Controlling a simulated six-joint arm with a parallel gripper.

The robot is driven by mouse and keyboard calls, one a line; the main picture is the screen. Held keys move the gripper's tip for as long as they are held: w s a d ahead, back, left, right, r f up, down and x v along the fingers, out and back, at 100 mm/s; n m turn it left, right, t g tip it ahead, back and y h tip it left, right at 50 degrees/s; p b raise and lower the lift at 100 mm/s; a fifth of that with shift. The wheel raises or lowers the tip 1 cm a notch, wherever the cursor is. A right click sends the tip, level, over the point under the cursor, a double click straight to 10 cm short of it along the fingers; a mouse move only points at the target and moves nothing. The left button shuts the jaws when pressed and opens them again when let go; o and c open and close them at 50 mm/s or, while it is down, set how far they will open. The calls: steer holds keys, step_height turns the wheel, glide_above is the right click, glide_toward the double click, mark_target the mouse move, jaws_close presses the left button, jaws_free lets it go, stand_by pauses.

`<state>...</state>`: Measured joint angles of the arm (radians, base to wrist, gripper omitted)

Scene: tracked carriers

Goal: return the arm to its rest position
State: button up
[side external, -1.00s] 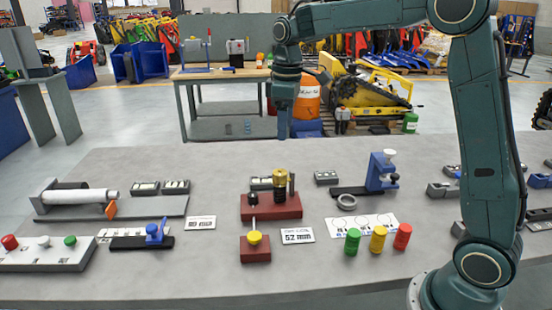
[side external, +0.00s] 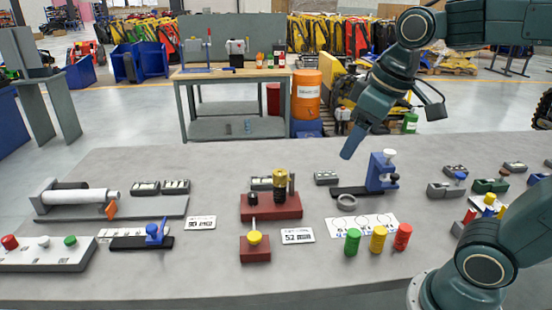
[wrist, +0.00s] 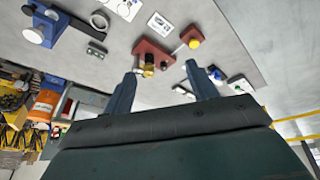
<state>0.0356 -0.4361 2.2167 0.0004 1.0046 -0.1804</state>
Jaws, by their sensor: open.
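My gripper (side external: 352,142) is tilted down to the left, in the air near the back edge of the grey table (side external: 120,270). In the wrist view my gripper (wrist: 163,85) shows two blue fingers set wide apart, with nothing held between them. The blue fixture with a white knob (side external: 380,172) stands on the table below and to the right of the gripper, apart from it. The red block with a brass piece (side external: 271,207) stands on the table to the left; it also shows in the wrist view (wrist: 152,50).
Green (side external: 352,242), yellow (side external: 378,239) and red (side external: 402,237) cylinders stand at the front of a white card. A grey ring (side external: 346,202) lies behind them. A roller fixture (side external: 80,197) is at the left. Small parts lie at the right.

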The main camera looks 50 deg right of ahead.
steer(key=s+f+m+t, duration=0.1)
steer(key=s+f, duration=0.2)
steer(key=s, duration=0.4)
steer(key=shift+s+a+f+m+t, duration=0.2)
steer(key=shift+a+f+m+t, duration=0.1)
steer(key=shift+a, duration=0.15)
